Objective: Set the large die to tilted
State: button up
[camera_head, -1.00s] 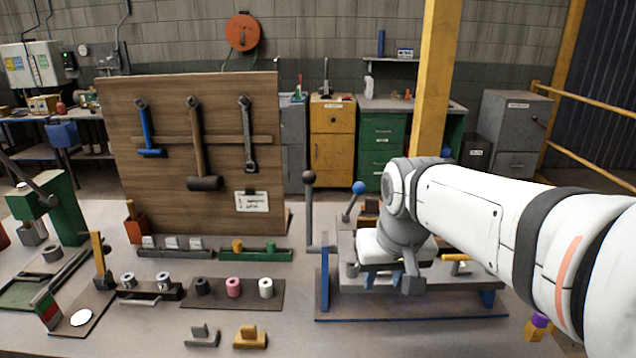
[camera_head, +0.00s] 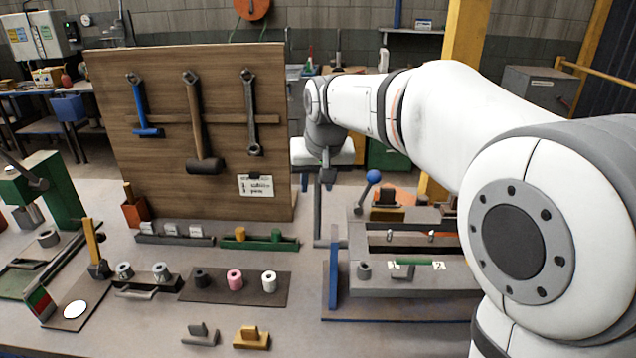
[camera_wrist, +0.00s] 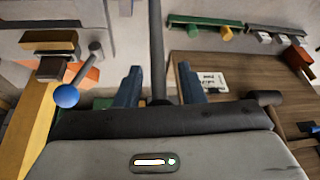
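I cannot tell for certain which part is the large die. The press fixture (camera_head: 400,312) stands at the bench's right on a blue-edged base, with a brown block (camera_head: 385,194) on a yellow piece at its rear. A tall dark lever (camera_head: 318,210) rises at its left side. A shorter lever has a blue knob (camera_head: 373,177), also seen in the wrist view (camera_wrist: 66,96). My gripper (camera_head: 327,180) is at the top of the tall lever, its knob hidden. In the wrist view, my gripper's fingers (camera_wrist: 160,78) are apart, with the dark lever rod (camera_wrist: 157,40) between them; contact cannot be told.
A wooden tool board (camera_head: 215,130) with hanging tools stands close left of my gripper. A grey block (camera_head: 200,336) and a yellow block (camera_head: 250,339) lie at the bench front. A green bar (camera_head: 418,262) lies on the fixture between number labels. My arm covers the right side.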

jog(key=shift+w+f, duration=0.15)
jog(key=shift+f, duration=0.3)
jog(key=shift+c, duration=0.4)
grip_shut()
